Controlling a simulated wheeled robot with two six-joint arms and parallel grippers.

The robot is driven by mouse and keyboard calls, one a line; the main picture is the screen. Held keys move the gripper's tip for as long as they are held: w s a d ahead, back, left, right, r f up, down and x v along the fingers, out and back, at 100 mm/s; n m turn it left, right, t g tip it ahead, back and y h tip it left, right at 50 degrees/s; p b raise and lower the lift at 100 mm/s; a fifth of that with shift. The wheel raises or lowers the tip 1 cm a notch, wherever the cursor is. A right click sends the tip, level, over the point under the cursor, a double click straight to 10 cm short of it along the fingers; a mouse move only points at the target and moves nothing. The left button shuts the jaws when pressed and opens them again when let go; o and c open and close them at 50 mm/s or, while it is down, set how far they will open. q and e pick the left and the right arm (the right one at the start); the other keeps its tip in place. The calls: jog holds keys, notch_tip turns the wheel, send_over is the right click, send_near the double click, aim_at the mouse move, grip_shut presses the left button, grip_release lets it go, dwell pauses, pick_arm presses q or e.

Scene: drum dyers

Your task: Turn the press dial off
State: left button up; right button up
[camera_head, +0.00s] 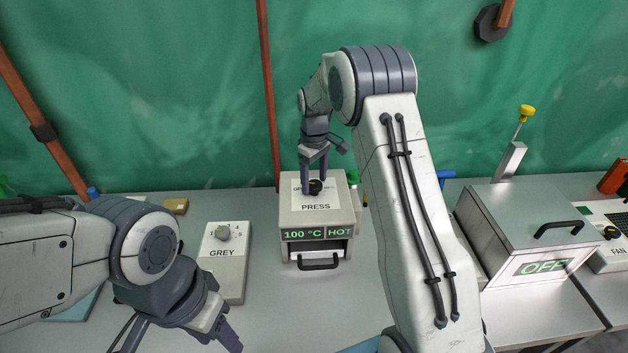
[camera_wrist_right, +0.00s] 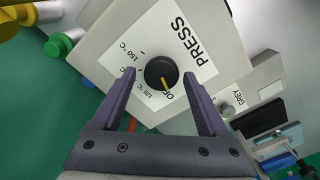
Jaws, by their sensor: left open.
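The press (camera_head: 293,219) is a pale box with a PRESS label, and its display (camera_head: 316,233) reads 100 °C HOT. Its round black dial (camera_wrist_right: 157,66) has a yellow pointer line aimed close to the OFF mark. My right gripper (camera_head: 314,183) reaches down over the press top. In the right wrist view my right gripper (camera_wrist_right: 158,75) is open, its fingertips on either side of the dial with gaps showing. The head view partly hides the dial behind the fingers. My left gripper (camera_head: 178,343) is open and empty at the lower left, away from the press.
A GREY dial box (camera_head: 232,280) stands left of the press. A metal bin with an OFF display (camera_head: 543,267) and a FAN panel (camera_head: 618,252) stand to the right. Green and yellow knobs (camera_wrist_right: 58,45) show beside the press. A green curtain hangs behind the table.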

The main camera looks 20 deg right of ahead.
aim_at(314, 184)
dwell(0.3)
jog(key=shift+r, duration=0.25)
notch_tip(314, 184, up, 10)
jog(key=b, duration=0.2)
jog(key=shift+b, duration=0.3)
